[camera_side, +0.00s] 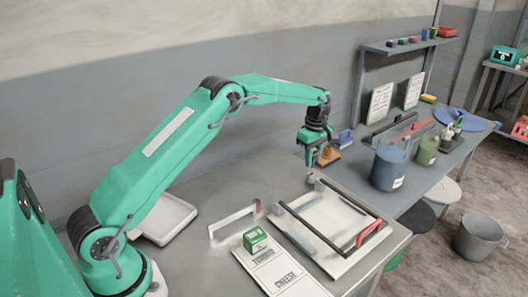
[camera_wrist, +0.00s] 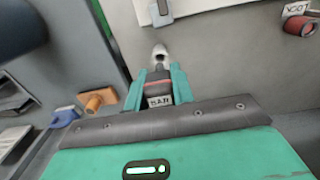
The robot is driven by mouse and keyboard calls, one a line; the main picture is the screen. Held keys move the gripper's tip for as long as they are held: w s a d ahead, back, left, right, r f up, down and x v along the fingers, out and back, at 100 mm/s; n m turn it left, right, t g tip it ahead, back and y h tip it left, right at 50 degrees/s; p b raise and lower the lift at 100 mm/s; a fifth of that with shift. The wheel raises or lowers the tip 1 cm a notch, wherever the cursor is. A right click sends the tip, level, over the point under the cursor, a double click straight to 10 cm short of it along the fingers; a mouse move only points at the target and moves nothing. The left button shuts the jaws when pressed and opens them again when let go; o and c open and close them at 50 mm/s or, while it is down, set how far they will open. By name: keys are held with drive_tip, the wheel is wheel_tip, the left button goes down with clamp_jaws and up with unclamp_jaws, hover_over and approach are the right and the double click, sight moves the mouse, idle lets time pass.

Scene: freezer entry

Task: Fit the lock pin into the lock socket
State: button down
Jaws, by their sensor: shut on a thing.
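My gripper (camera_side: 313,160) hangs over the bench, just left of an orange block (camera_side: 327,156). In the wrist view my gripper (camera_wrist: 158,78) has its teal fingers shut on a dark piece with a tag reading BAR (camera_wrist: 160,99). A pale metal tip (camera_wrist: 160,52) shows beyond the fingers. I cannot tell whether this held piece is the lock pin. A dark fitting with a red band (camera_wrist: 301,26) sits at the upper right beside a tag that reads LOCK, seen upside down. Whether it is the lock socket is unclear. In the side view the held piece is hidden.
A white tray with dark bars and a red handle (camera_side: 340,232) lies on the bench. A green box (camera_side: 255,239) stands on a printed card. A white tray (camera_side: 170,218) lies near my base.

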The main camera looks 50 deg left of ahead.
drive_tip(key=shift+r, duration=1.75)
drive_tip(key=shift+s, duration=0.15)
drive_tip(key=s, duration=2.1)
drive_tip(key=shift+s+f, duration=0.35)
drive_tip(key=shift+f, duration=0.1)
drive_tip(key=shift+f, duration=0.25)
drive_tip(key=shift+f, duration=1.7)
drive_tip(key=shift+f, duration=1.5)
